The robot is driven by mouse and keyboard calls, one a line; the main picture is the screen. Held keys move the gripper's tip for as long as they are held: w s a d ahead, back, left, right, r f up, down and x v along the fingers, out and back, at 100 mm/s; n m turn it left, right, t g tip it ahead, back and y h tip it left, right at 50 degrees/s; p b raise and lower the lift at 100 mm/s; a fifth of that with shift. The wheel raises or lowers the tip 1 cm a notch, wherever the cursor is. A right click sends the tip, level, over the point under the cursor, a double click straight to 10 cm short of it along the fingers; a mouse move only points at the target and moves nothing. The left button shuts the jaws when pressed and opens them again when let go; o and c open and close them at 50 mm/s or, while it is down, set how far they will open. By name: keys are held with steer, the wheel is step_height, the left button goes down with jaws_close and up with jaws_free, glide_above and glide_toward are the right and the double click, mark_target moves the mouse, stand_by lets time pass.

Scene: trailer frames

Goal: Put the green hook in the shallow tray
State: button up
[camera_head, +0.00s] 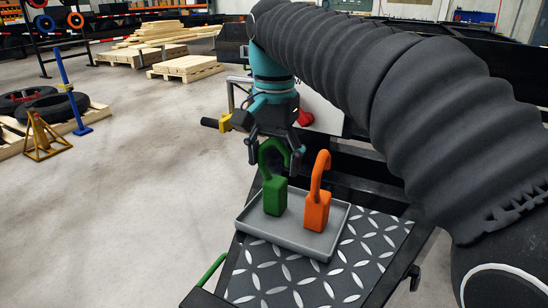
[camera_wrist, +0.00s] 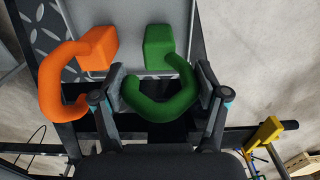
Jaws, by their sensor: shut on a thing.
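The green hook (camera_head: 274,193) stands upright at the left side of the shallow grey tray (camera_head: 264,236), seen in the head view. Its curved top is between the fingers of my gripper (camera_head: 276,150), which reaches down from above. In the wrist view, the green hook (camera_wrist: 160,106) curves between my gripper's fingertips (camera_wrist: 160,92), which are shut on it. Its block lies over the tray floor; whether its base touches the tray cannot be told for sure. An orange hook (camera_head: 318,195) stands in the tray to the right, close beside the green one.
The tray sits on a black diamond-plate surface (camera_head: 300,281), with bare plate in front and to the right. A red object (camera_head: 305,117) and a yellow part (camera_head: 226,122) are near the gripper. Pallets (camera_head: 188,67) and tires are far behind.

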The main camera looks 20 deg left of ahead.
mark_target(275, 139)
steer(key=shift+f, duration=0.1)
steer(key=o, duration=1.8)
steer(key=shift+r, duration=3.85)
